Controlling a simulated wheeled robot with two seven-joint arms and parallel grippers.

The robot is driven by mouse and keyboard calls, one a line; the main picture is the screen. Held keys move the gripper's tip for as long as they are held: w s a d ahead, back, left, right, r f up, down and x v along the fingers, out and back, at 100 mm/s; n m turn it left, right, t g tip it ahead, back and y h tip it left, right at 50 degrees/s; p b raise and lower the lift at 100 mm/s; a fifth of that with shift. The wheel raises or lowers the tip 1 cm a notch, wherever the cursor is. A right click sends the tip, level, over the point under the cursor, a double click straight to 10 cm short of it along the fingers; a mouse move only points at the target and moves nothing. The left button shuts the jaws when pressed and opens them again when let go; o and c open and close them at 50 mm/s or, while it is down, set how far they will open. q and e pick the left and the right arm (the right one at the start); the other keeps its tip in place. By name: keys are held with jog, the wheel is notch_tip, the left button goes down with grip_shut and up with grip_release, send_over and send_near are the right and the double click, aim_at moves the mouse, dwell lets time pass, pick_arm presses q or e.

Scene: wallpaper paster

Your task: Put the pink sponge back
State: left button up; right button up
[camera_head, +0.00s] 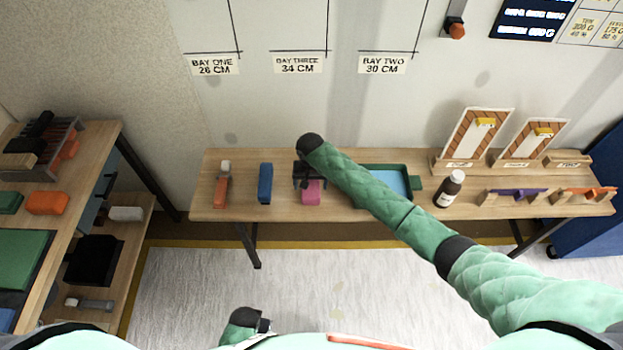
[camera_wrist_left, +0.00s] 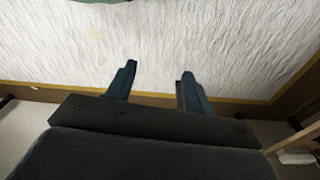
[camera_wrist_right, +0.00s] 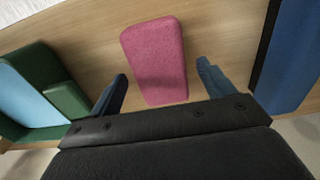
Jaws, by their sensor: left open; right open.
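The pink sponge (camera_head: 312,197) lies on the long wooden bench (camera_head: 340,207) by the wall. In the right wrist view the pink sponge (camera_wrist_right: 154,50) shows between and beyond the fingers, with bare wood on both sides of it. My right gripper (camera_head: 309,182) is open and over the sponge, its fingers apart from it in the picture; I cannot tell the exact height. My right gripper also shows in its wrist view (camera_wrist_right: 162,75). My left gripper (camera_head: 266,325) is open and empty over the floor, as its wrist view (camera_wrist_left: 159,72) shows.
A blue block (camera_head: 265,184) and an orange-ended tool (camera_head: 222,188) stand left of the sponge. A green-rimmed blue tray (camera_head: 413,170) and a brown bottle (camera_head: 450,189) are to the right. A side table (camera_head: 88,150) holds a green block (camera_head: 10,202) and an orange block (camera_head: 47,203).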

aim_at(311, 187)
notch_tip(311, 187, up, 4)
jog(key=shift+s+d+f+b, duration=0.1)
jog(key=shift+f+b, duration=0.1)
jog(key=shift+b, duration=0.3)
pick_arm(q)
notch_tip(311, 187, up, 6)
jog(key=w+d, duration=0.1)
jog(key=shift+w, duration=0.35)
pick_arm(e)
jog(key=shift+r, duration=0.65)
